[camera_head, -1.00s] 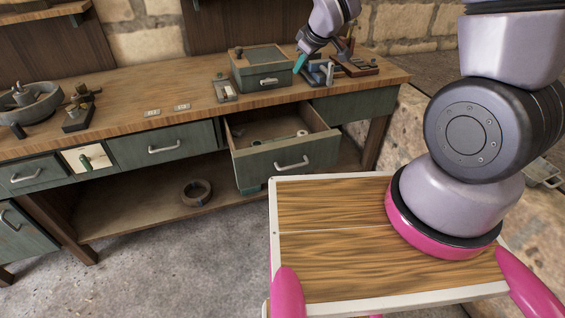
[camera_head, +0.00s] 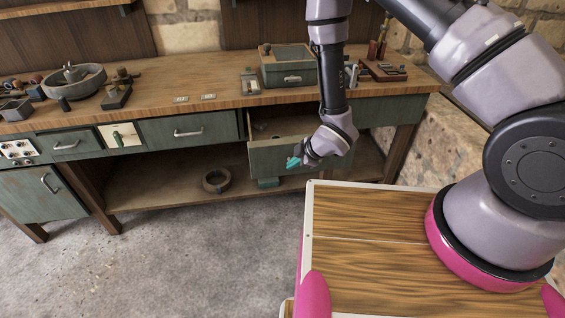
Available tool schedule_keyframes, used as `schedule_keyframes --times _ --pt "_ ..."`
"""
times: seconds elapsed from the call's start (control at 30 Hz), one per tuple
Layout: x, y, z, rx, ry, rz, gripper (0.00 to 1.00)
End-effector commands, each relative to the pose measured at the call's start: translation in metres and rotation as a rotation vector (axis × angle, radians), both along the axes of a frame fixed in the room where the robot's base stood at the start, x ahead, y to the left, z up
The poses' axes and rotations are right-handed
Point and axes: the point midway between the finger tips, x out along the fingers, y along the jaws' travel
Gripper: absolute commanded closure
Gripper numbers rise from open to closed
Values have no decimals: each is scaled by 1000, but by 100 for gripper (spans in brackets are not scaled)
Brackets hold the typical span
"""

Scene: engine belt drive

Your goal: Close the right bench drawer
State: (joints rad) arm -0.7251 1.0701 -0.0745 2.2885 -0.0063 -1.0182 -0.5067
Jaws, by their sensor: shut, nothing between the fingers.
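The right bench drawer (camera_head: 263,162) has a grey-green front and stands pulled out below the bench top. Part of its inside (camera_head: 280,127) shows from above, with a small object in it. My gripper (camera_head: 293,162) hangs in front of the drawer front, its teal fingertips pointing left in the picture. The fingers are shut and empty. My wrist and forearm cover the drawer's right part, and its handle is hidden. I cannot tell whether the fingers touch the front.
The wooden bench (camera_head: 150,95) carries a green box (camera_head: 288,70), a round grey bowl (camera_head: 75,83) and small tools. A closed drawer (camera_head: 190,130) is to the left. A dark ring (camera_head: 217,181) lies on the lower shelf. The floor (camera_head: 200,250) in front is clear.

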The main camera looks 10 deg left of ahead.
Motion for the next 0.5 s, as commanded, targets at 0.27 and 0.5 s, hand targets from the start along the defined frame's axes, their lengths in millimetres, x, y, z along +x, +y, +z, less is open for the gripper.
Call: schedule_keyframes --times 0.27,0.5 --pt "21 30 -49 0 0 1 100" --pt "52 40 -51 1 -1 -2 100"
